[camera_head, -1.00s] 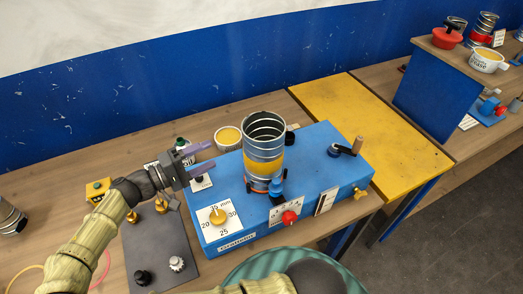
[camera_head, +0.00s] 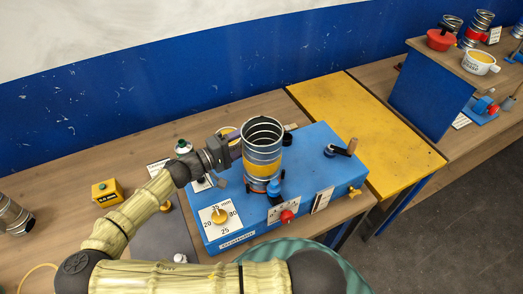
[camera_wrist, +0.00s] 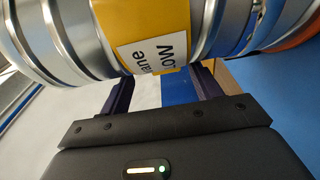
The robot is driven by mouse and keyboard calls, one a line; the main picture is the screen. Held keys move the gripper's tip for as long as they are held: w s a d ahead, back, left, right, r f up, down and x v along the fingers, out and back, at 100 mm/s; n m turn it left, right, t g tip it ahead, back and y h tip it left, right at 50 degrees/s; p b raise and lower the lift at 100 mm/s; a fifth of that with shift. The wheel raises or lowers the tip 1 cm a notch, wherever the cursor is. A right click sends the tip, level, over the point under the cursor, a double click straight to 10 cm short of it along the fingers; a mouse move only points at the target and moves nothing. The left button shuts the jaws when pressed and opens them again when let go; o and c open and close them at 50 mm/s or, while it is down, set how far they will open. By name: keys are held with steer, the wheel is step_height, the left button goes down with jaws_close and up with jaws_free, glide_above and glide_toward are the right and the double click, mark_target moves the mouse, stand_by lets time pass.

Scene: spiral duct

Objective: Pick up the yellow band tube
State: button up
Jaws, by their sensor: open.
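The yellow band tube (camera_head: 262,150) is a ribbed silver metal duct with a yellow band around its middle. It stands upright on the blue bench unit (camera_head: 335,178). My gripper (camera_head: 238,146) is open, just left of the tube at about the height of its band. In the wrist view the tube (camera_wrist: 105,35) fills the top, with its yellow band and a partly readable label near the centre. My dark fingers (camera_wrist: 160,92) stand apart there, and their tips are hidden behind the tube. I cannot tell whether they touch it.
The blue unit carries a dial (camera_head: 219,216), a red knob (camera_head: 286,216) and a crank handle (camera_head: 345,148). A yellow-topped table (camera_head: 350,115) adjoins on the right. A small yellow box (camera_head: 107,193) lies left of my arm. Another shelf with tubes and pots stands far right.

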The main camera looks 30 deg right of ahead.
mark_target(257, 135)
steer(key=d+p, duration=0.1)
steer(key=w+d+p, duration=0.1)
steer(key=d, duration=0.1)
steer(key=d+p, duration=0.1)
steer(key=shift+w+d+f, duration=0.25)
steer(key=shift+d, duration=0.45)
steer(key=shift+a+f, duration=0.15)
steer(key=shift+a, duration=0.15)
steer(key=shift+s, duration=0.1)
steer(key=shift+d, duration=0.1)
steer(key=c, duration=1.3)
